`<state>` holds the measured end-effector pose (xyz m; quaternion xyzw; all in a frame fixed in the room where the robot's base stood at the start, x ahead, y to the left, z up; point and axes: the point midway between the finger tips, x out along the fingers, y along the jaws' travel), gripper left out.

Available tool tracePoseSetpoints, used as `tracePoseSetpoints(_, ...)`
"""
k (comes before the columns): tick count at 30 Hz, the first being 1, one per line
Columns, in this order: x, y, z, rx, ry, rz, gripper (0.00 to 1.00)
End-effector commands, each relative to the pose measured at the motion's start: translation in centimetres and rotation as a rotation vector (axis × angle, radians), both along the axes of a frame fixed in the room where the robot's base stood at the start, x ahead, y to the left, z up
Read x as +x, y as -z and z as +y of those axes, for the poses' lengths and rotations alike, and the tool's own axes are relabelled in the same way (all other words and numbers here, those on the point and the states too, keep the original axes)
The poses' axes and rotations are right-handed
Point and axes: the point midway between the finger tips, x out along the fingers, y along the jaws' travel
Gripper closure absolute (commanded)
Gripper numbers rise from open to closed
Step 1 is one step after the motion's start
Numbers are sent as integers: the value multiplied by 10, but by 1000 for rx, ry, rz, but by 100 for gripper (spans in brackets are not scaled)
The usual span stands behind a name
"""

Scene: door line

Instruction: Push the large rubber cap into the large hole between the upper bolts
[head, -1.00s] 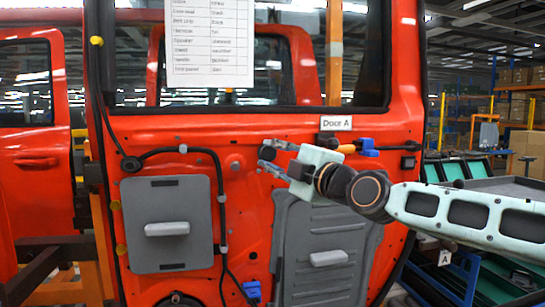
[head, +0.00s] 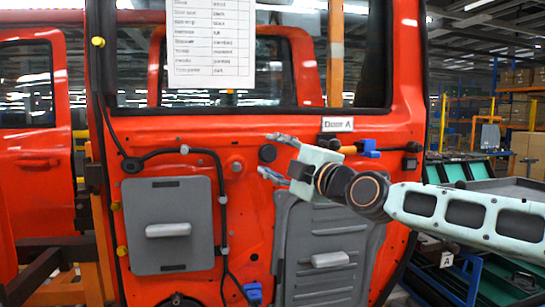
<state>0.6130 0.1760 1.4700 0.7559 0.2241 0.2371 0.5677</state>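The large rubber cap (head: 267,153) shows as a dark round disc on the red door panel (head: 225,135), right of a round red boss. It looks flat against the panel, covering a hole there; I cannot tell how deep it sits. My gripper (head: 269,156) is open, one finger above the cap and one below it. The fingers look clear of it, with nothing held. The bolts around the cap are too small to make out clearly.
A black cable (head: 222,195) runs down left of the cap. Grey covers with handles, a left one (head: 168,205) and a right one (head: 325,220), sit lower on the door.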

Motion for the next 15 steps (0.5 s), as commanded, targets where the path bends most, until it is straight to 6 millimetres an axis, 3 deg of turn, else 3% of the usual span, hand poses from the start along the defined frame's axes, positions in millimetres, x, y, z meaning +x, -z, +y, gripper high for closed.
tracePoseSetpoints(8, -2, 1, -2, 0, 0, 1, 54)
tracePoseSetpoints(15, -18, 3, -16, -1, 2, 1, 54)
